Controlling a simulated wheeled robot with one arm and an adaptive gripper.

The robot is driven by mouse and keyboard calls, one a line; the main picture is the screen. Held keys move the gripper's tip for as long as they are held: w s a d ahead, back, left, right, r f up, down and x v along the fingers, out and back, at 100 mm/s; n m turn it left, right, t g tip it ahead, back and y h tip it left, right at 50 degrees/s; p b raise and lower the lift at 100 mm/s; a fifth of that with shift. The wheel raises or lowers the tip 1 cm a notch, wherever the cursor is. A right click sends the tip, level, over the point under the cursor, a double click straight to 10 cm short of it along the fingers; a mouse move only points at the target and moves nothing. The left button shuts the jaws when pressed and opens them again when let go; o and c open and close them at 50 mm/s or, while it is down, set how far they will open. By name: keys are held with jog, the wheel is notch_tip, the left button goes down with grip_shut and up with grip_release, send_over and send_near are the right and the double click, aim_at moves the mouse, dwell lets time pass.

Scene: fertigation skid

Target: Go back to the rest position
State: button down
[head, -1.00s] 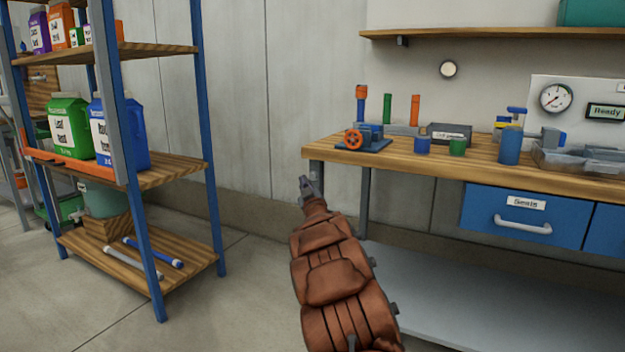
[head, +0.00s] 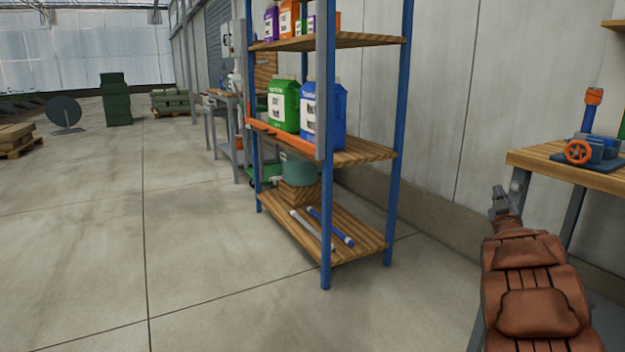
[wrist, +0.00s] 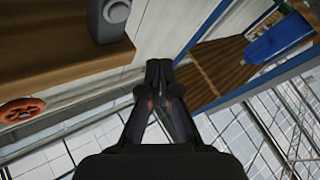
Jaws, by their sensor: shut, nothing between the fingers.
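My gripper (head: 499,198) shows at the right in the head view, at the end of my brown-sleeved arm. It is raised in front of the wall, just left of the wooden workbench (head: 545,163). In the wrist view my gripper (wrist: 158,68) has its fingertips together, with nothing between them. The bench edge (wrist: 60,60) lies to its upper left there, apart from the fingers.
A blue device with an orange handwheel (head: 579,152) sits on the bench. Open concrete floor (head: 90,230) lies to the left.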

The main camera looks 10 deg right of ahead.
jog(key=s+a+r+m+g+y+p, duration=0.1)
jog(key=s+a+r+m+g+p, duration=0.15)
jog(key=a+r+g+p, duration=0.65)
jog(key=s+a+r+g+y+p, duration=0.1)
jog(key=s+a+r+y+p, duration=0.1)
jog(key=s+a+p, duration=0.55)
jog(key=s+a+r+g+y+p, duration=0.15)
jog(key=s+a+p, duration=0.25)
jog(key=a+p, duration=0.5)
jog(key=s+a+r+n+g+y+p, duration=0.1)
jog(key=s+a+r+g+y+p, duration=0.1)
jog(key=s+a+p, duration=0.3)
jog(key=s+a+r+n+g+y+p, duration=0.1)
jog(key=s+a+r+g+p, duration=0.3)
jog(key=s+a, duration=0.7)
jog(key=s+a+r+n+g+y+p, duration=0.1)
jog(key=s+a+r+g+y+p, duration=0.2)
jog(key=s, duration=1.5)
jog(key=a+r+p, duration=0.2)
jog(key=a+p, duration=0.2)
jog(key=a, duration=0.1)
